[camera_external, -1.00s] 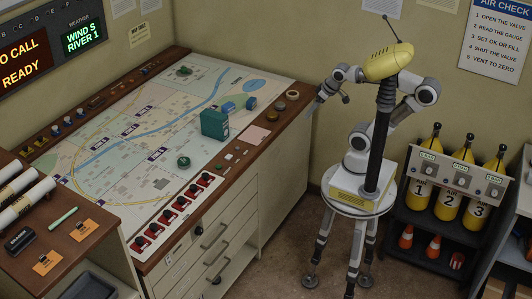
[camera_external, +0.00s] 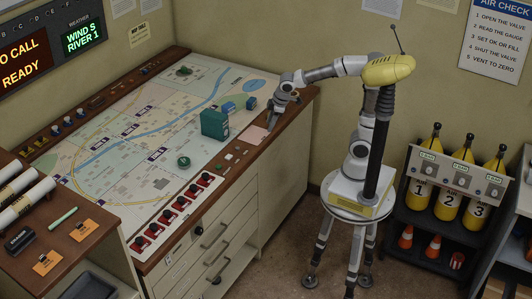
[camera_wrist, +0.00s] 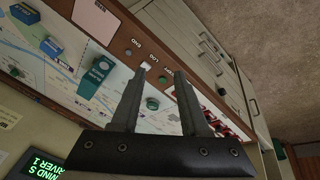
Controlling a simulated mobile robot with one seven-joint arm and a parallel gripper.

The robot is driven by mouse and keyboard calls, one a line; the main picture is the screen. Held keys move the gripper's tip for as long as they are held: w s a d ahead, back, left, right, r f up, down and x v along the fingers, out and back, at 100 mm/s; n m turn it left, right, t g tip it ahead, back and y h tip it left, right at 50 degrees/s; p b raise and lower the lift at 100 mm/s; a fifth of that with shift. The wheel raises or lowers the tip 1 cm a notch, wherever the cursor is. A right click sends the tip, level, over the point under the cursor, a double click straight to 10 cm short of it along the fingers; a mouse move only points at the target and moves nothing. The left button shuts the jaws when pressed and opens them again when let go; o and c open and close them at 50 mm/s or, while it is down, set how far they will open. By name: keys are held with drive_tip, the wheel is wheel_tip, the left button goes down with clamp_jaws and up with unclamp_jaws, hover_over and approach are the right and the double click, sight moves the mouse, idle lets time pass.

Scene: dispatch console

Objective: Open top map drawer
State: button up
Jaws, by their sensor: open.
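The map console's cream front (camera_external: 240,205) holds a stack of drawers with dark bar handles. The top drawer (camera_external: 205,238) has its handle (camera_external: 214,236) just below the red switch row, and its front looks flush with the others. In the wrist view, cabinet fronts and handles (camera_wrist: 209,42) show at the upper right. My gripper (camera_external: 272,122) is open and empty, over the console's right back part near the pink paper, well apart from the drawer handles. Its two fingers (camera_wrist: 162,72) show spread in the wrist view, with the console top behind them.
A teal box (camera_external: 214,124) and blue blocks (camera_external: 238,105) stand on the map near my gripper. Red switches (camera_external: 178,207) line the front edge. A side desk (camera_external: 75,245) stands at the left. The floor (camera_external: 285,255) before the drawers is clear.

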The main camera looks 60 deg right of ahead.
drive_tip(key=w+a+f+n+g+b, duration=0.1)
drive_tip(key=w+a+f+n, duration=0.2)
drive_tip(key=a+f, duration=0.35)
drive_tip(key=w+a+f+n+b, duration=0.1)
drive_tip(key=w+a+f+n, duration=0.15)
drive_tip(key=a+f, duration=0.45)
drive_tip(key=n+b, duration=0.2)
drive_tip(key=n, duration=0.3)
approach(221, 233)
drive_tip(key=shift+g, duration=0.4)
drive_tip(key=f+b, duration=0.1)
drive_tip(key=f, duration=0.1)
drive_tip(key=w+f, duration=0.1)
drive_tip(key=f, duration=0.2)
drive_tip(key=w+f+b, duration=0.1)
drive_tip(key=f, duration=0.1)
drive_tip(key=shift+f+b, duration=0.25)
drive_tip(key=shift+b, duration=0.1)
drive_tip(key=shift+c, duration=0.3)
clamp_jaws()
